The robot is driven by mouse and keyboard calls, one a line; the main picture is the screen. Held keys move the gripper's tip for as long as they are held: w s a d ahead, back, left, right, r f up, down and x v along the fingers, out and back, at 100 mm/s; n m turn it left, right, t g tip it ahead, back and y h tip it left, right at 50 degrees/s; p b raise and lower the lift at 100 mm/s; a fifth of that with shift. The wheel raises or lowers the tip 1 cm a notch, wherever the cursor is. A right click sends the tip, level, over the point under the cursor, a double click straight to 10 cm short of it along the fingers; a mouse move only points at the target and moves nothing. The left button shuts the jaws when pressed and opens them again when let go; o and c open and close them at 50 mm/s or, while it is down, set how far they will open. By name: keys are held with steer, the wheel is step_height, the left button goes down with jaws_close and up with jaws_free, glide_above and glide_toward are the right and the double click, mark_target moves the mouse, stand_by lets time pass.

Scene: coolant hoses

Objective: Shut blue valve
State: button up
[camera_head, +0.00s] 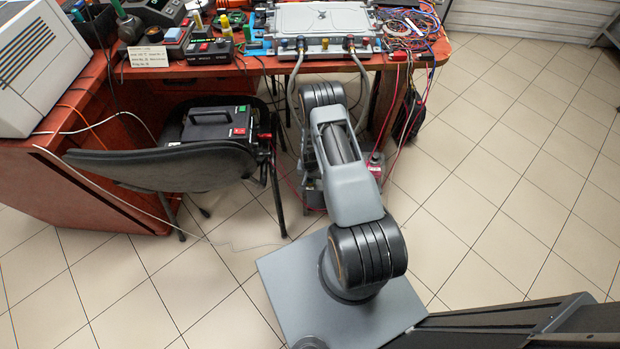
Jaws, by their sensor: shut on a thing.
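A silver-grey metal box (320,18) lies on the red-topped table, near its front edge. Small coloured fittings, some blue, line the box's front side. A blue fitting (300,42) is near the left hose (294,72); I cannot tell which part is the blue valve or how its handle is turned. The right hose (359,66) hangs from the box's front and bends down. My arm reaches from the floor base toward the table edge between the two hoses. My gripper is hidden behind my own arm links, so its jaws and anything between them do not show.
A black chair (150,166) with a dark case (216,122) on it stands left of my arm. Tangled wires (408,30) lie at the table's right end, with red cables hanging down. Control boxes (208,51) stand left of the metal box. The tiled floor at right is clear.

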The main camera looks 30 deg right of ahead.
steer(key=shift+m+b, duration=0.35)
steer(key=shift+m, duration=0.75)
steer(key=o, duration=0.9)
steer(key=shift+r, duration=0.15)
step_height(320, 180, up, 14)
steer(key=p, duration=0.3)
steer(key=shift+f, duration=0.25)
